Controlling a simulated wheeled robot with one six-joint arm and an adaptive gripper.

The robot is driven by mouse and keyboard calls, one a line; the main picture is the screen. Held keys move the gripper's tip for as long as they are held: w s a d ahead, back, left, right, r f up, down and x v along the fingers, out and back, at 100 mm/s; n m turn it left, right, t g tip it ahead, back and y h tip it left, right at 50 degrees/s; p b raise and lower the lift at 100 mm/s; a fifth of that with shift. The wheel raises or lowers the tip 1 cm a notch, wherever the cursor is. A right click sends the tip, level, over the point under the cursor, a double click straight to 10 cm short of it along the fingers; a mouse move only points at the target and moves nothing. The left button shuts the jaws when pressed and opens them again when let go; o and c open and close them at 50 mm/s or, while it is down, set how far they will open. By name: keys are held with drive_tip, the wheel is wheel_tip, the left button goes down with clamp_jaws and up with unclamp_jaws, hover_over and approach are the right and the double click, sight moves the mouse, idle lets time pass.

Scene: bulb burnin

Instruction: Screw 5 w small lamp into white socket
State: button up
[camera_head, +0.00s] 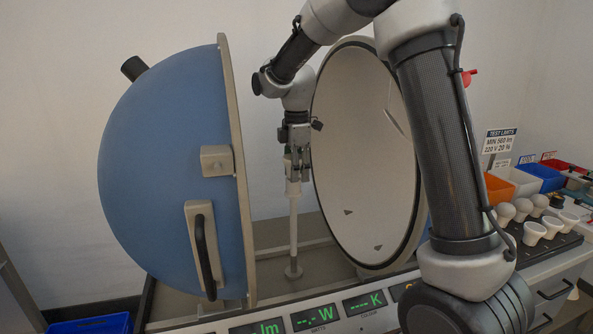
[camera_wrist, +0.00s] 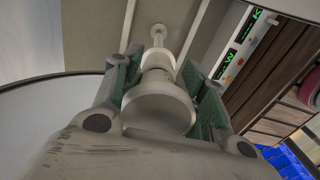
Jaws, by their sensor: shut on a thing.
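My gripper (camera_head: 298,168) is above the white post, between the two halves of the open sphere. In the wrist view, my gripper (camera_wrist: 161,72) has its green-padded fingers on either side of a white lamp (camera_wrist: 158,108) and is shut on it. The lamp's broad round end faces the wrist camera. The white socket (camera_head: 294,189) tops the upright post, directly below the fingers. It also shows beyond the lamp in the wrist view (camera_wrist: 158,58). The lamp is in line with the socket, but I cannot tell how far it sits inside.
The blue half-sphere (camera_head: 165,170) stands left of my gripper and the pale half (camera_head: 355,160) stands close on the right. A display panel (camera_head: 315,312) runs along the front. Several lamps stand on a dark rack (camera_head: 545,240) at right, before coloured bins (camera_head: 540,178).

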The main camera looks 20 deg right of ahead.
drive_tip(key=shift+w, duration=0.15)
drive_tip(key=m, duration=0.5)
drive_tip(key=shift+a+r+m, duration=0.1)
drive_tip(key=shift+a+m, duration=0.05)
drive_tip(key=shift+m, duration=0.15)
drive_tip(key=m, duration=0.3)
drive_tip(key=shift+a+m, duration=0.15)
drive_tip(key=shift+m, duration=0.25)
drive_tip(key=m, duration=0.3)
drive_tip(key=shift+s+a+m, duration=0.1)
drive_tip(key=shift+s+m, duration=0.1)
drive_tip(key=shift+m, duration=0.2)
drive_tip(key=m, duration=0.5)
drive_tip(key=shift+s+a, duration=0.1)
drive_tip(key=shift+a, duration=0.1)
drive_tip(key=m, duration=0.4)
drive_tip(key=shift+s+a+m, duration=0.1)
drive_tip(key=shift+m, duration=0.3)
drive_tip(key=o, duration=1)
drive_tip(key=shift+s+a, duration=0.1)
